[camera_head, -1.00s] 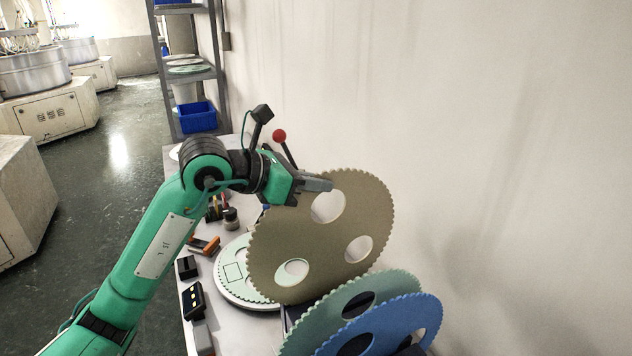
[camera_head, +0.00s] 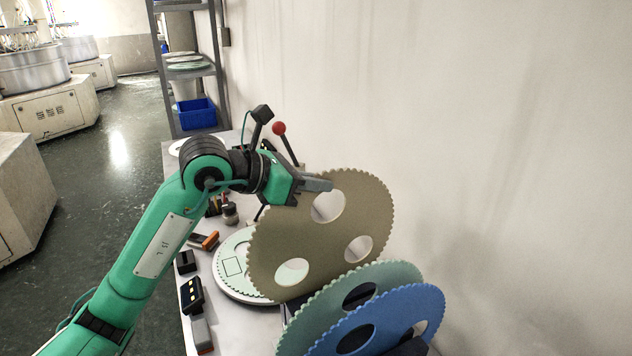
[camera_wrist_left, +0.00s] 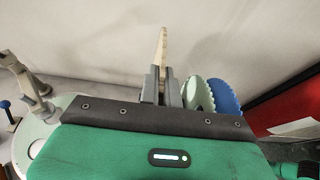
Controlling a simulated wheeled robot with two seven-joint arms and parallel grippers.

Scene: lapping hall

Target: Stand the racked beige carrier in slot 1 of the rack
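The beige carrier (camera_head: 300,245) is a toothed disc with round holes. It stands nearly upright over the near part of the bench, left of the other carriers. My left gripper (camera_head: 318,184) is shut on its upper left part, one finger showing across its face. In the left wrist view the carrier (camera_wrist_left: 162,50) is seen edge-on between the fingers (camera_wrist_left: 161,85). The dark rack (camera_head: 294,304) is mostly hidden behind carriers; a green carrier (camera_head: 318,318) and a blue carrier (camera_head: 397,312) stand in it. Whether the beige carrier's lower edge is in a slot cannot be told. My right gripper is not in view.
A round white-green plate (camera_head: 232,264) lies left of the beige carrier. A lever with a red knob (camera_head: 279,128) rises behind my gripper. Small tools and a yellow-buttoned device (camera_head: 191,294) lie along the bench's left edge. The wall is close on the right.

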